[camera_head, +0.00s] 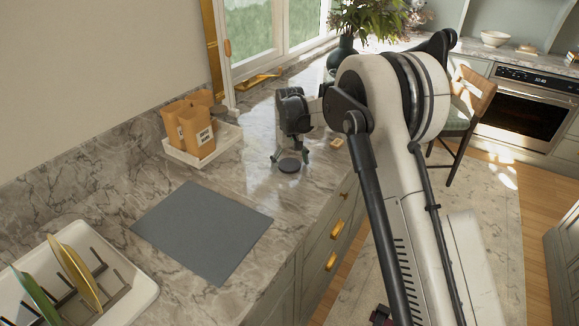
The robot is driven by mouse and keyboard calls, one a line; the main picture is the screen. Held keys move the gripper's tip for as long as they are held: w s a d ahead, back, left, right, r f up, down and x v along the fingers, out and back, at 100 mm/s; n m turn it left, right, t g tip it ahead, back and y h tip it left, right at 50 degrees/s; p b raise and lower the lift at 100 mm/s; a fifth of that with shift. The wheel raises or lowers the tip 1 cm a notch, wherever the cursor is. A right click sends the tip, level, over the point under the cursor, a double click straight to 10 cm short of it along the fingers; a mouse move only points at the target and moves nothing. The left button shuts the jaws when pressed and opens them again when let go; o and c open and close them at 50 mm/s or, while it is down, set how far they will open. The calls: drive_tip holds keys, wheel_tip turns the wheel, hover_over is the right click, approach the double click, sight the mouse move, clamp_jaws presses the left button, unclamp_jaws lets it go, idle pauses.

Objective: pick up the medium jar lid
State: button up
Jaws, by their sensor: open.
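A small dark round lid (289,165) lies flat on the marble counter in the head view. My gripper (290,156) points down just above it, with its fingers spread on either side. The gripper is open and nothing shows held in it. I cannot tell whether a finger touches the lid.
A white tray (228,137) with several orange packages (196,130) stands left of my gripper. A grey mat (203,230) lies on the counter nearer the camera. A dish rack (140,290) with plates is at lower left. A vase (342,52) stands behind.

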drive_tip(key=c, duration=1.3)
drive_tip(key=shift+o, duration=0.2)
drive_tip(key=shift+r, duration=0.1)
